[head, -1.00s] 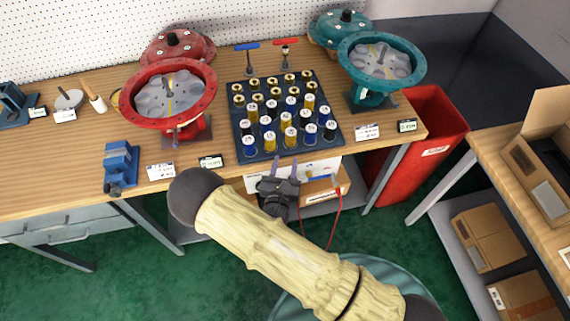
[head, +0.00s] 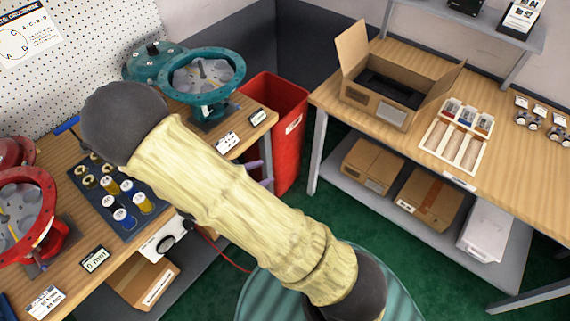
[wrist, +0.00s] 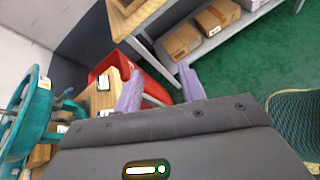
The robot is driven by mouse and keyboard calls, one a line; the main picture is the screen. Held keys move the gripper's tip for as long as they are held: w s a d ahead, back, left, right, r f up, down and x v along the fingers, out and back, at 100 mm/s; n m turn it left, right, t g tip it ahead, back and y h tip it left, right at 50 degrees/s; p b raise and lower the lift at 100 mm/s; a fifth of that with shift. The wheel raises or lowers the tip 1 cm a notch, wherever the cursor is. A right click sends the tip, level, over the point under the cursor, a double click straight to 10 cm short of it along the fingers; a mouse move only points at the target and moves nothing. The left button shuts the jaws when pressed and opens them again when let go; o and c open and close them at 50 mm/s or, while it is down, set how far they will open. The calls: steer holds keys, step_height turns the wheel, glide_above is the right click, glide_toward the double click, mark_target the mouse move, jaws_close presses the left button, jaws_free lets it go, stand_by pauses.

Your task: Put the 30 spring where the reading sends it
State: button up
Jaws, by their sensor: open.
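My gripper (wrist: 160,85) shows two lilac fingers standing apart in the wrist view, with nothing between them. In the head view my arm hides most of it; a bit of lilac finger shows beside the arm, near the table's right end. The dark spring tray (head: 100,205) is partly hidden behind my arm, with several blue, gold and white-topped springs standing in it. I cannot pick out which is the 30 spring. The open red actuator (head: 48,200) is at the left edge; the open teal actuator (head: 200,97) is behind my arm. A small display (head: 95,260) seems to read 0 mm.
A red bin (head: 290,120) stands at the table's right end. A right-hand table holds an open carton (head: 375,112) and a divided tray (head: 430,140); boxes lie on its lower shelf. A second display (head: 257,117) stands near the teal actuator. Green floor lies between the tables.

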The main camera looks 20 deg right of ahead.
steer(key=s+d+r+m+g+y, duration=0.45)
steer(key=s+m+g+y, duration=0.3)
steer(key=m, duration=0.35)
step_height(320, 180, up, 6)
steer(key=m+t+y, duration=0.4)
steer(key=m+t, duration=0.1)
steer(key=m, duration=0.2)
steer(key=shift+d+r+m, duration=0.15)
steer(key=shift+m, duration=0.25)
steer(key=shift+w, duration=0.1)
